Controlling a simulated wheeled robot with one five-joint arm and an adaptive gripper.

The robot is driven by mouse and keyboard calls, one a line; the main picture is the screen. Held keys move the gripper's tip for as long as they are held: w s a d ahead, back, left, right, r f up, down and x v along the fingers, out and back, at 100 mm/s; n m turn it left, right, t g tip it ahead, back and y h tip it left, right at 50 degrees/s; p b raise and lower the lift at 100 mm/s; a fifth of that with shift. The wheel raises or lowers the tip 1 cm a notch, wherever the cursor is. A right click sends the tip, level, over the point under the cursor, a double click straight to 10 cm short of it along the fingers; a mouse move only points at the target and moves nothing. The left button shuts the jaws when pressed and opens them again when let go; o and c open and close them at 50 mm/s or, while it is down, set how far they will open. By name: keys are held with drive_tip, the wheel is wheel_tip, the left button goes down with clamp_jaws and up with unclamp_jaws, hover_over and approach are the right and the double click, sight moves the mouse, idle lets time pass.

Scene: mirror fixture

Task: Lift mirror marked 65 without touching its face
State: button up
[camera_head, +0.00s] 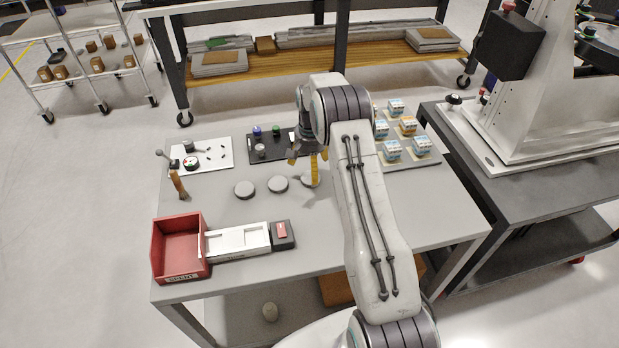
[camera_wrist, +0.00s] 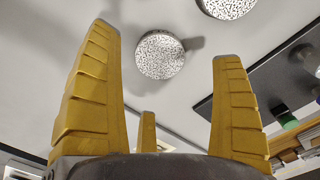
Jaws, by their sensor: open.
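Three round grey discs lie in a row on the grey table: a left disc (camera_head: 244,190), a middle disc (camera_head: 277,184) and a right disc (camera_head: 309,179). No 65 or other mark can be read on them. My gripper (camera_head: 308,164) is open and empty over the right disc, partly covering it. In the wrist view, my yellow fingers (camera_wrist: 170,100) stand wide apart. One speckled disc (camera_wrist: 160,56) shows between and beyond them, touching neither. A second speckled disc (camera_wrist: 229,6) is cut off at the top edge. Which discs these are, I cannot tell.
A black mat (camera_head: 263,151) with small bottles lies behind the discs. A white tray (camera_head: 214,155) with small parts is at the back left, a red bin (camera_head: 180,244) at the front left. Several small boxes (camera_head: 392,150) stand at the right, beyond my arm.

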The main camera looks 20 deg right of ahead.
sight(310, 177)
drive_tip(key=shift+f+p, duration=0.6)
drive_tip(key=shift+f, duration=1.7)
drive_tip(key=shift+c, duration=0.2)
drive_tip(key=c, duration=1.3)
drive_tip(key=shift+r, duration=0.15)
